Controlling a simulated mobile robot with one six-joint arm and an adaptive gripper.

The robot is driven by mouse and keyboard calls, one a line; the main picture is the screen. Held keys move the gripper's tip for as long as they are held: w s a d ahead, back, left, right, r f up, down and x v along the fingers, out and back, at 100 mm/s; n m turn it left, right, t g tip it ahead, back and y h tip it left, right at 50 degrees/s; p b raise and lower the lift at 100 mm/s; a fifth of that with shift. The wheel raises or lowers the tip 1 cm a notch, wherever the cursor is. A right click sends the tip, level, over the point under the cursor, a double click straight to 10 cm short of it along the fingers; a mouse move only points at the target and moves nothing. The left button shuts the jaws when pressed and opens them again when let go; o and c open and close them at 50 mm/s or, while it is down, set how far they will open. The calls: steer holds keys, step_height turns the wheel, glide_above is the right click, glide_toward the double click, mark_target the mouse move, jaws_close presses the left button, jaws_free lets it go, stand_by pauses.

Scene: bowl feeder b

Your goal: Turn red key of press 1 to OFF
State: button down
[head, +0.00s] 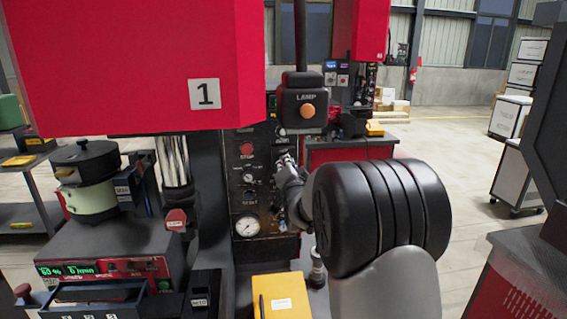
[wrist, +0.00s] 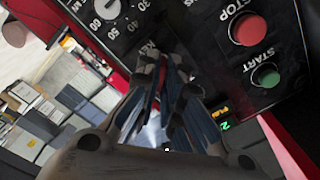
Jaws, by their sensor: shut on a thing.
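Press 1 (head: 120,60) has a red head with a "1" plate. Its black control panel (head: 246,200) stands below and to the right of the head. My gripper (head: 283,158) reaches the upper right of this panel. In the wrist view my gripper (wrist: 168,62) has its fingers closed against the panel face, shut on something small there. The red STOP button (wrist: 249,29) and the green START button (wrist: 266,75) lie to the right of the fingers.
A numbered dial (wrist: 107,7) is left of the fingers. The LAMP box (head: 304,102) with an orange button hangs just above my gripper. A pressure gauge (head: 247,226) is lower on the panel. A yellow notebook (head: 280,297) lies below. The bowl feeder (head: 88,180) is at left.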

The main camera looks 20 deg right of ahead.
steer(key=shift+n+b, duration=0.65)
steer(key=shift+n, duration=0.55)
